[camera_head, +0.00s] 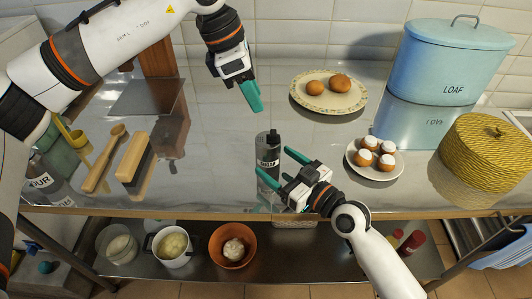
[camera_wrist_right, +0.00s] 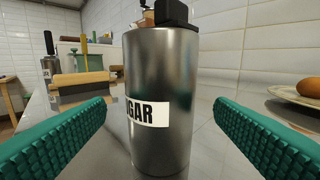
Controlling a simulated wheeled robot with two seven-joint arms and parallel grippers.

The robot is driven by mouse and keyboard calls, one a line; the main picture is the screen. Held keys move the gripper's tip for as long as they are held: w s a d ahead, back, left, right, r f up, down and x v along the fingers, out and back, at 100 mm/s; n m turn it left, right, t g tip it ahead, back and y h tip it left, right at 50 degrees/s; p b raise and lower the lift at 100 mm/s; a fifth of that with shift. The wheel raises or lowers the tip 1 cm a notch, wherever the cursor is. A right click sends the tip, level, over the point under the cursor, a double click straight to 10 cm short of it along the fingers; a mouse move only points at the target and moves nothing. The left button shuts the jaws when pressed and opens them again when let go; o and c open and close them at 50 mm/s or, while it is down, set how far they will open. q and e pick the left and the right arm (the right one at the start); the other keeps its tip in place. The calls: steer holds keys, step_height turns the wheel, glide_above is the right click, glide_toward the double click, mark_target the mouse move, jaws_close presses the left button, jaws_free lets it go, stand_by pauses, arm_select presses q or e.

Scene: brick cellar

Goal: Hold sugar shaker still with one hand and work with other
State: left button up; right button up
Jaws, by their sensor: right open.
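The sugar shaker (camera_head: 268,143) is a grey metal cylinder with a black top, standing upright on the shiny counter. In the right wrist view the shaker (camera_wrist_right: 162,75) stands between the two teal fingers, its white label partly reading "SUGAR". My right gripper (camera_head: 271,161) is open around it, with a gap visible on each side. My left gripper (camera_head: 251,98) hangs above and left of the shaker, pointing down, apart from it. Its teal fingers overlap in this view, so its opening is hidden.
A plate (camera_head: 307,105) with buns stands behind; a smaller plate (camera_head: 353,146) of white-topped buns is right. A blue LOAF tin (camera_head: 440,60) and yellow basket (camera_head: 485,155) stand farther right. A brush (camera_head: 134,160) and wooden spoon (camera_head: 100,165) lie left.

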mark_target(262, 152)
steer(key=x, duration=0.5)
steer(key=shift+w+a, duration=0.25)
steer(key=shift+w, duration=0.05)
steer(key=c, duration=1.1)
